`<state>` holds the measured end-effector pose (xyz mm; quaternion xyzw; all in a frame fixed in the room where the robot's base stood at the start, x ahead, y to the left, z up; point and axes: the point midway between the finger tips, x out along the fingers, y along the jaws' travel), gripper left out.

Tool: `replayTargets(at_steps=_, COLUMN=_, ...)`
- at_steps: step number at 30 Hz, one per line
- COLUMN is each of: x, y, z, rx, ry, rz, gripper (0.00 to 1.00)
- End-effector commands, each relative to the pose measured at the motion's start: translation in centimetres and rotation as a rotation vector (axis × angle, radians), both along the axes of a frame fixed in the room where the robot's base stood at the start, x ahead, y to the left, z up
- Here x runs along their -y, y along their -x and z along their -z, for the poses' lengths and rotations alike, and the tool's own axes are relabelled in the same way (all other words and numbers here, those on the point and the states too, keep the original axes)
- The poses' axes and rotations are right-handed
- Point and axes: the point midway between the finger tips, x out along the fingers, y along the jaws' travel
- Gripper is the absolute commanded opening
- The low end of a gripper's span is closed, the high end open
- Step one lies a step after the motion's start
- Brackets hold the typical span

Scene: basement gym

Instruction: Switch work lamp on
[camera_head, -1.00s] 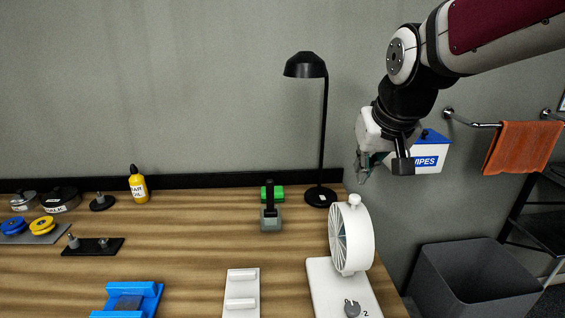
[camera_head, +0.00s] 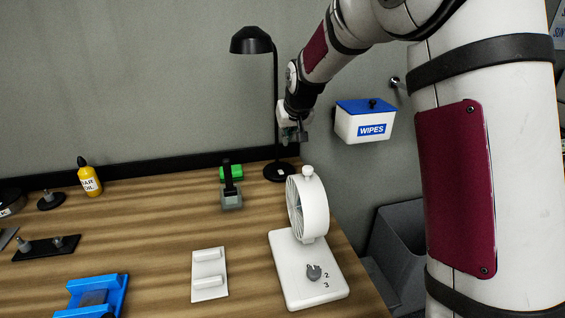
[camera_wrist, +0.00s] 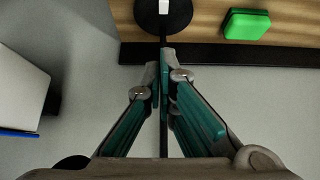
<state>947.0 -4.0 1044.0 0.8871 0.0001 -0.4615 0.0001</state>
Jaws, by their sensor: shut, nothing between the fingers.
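The black work lamp (camera_head: 274,95) stands at the back right of the table, its shade (camera_head: 251,40) up on a thin pole. Its round base (camera_head: 278,175) carries a small white switch (camera_head: 281,172). In the wrist view the base (camera_wrist: 180,20) is at the top, with the white switch (camera_wrist: 164,8) on it. My gripper (camera_head: 297,138) is close to the right of the pole, above the base. In the wrist view my gripper (camera_wrist: 166,72) is shut and empty, its teal fingers pointing toward the base and partly covering the pole. I see no glow from the shade.
A white fan (camera_head: 308,205) stands in front of the lamp. A green block (camera_head: 230,171) and a grey-black stand (camera_head: 231,197) lie left of the base. A wipes box (camera_head: 366,122) hangs on the wall at right. A grey bin (camera_head: 398,245) stands beside the table.

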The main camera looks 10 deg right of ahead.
Motion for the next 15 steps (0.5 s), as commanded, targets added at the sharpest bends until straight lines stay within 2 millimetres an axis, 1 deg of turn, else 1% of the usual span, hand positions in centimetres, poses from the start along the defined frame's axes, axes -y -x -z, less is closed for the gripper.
replayTargets(at_steps=8, x=0.0, y=0.0, z=0.1, rx=-0.001, ry=0.0, rz=0.0, gripper=0.0)
replayTargets(at_steps=11, x=0.0, y=-0.4, z=0.7, rx=-0.002, ry=0.0, rz=0.0, gripper=0.0)
replayTargets(at_steps=14, x=0.0, y=-1.1, z=1.8, rx=-0.003, ry=0.0, rz=0.0, gripper=0.0)
replayTargets(at_steps=15, x=0.0, y=-1.5, z=2.4, rx=-0.004, ry=0.0, rz=0.0, gripper=0.0)
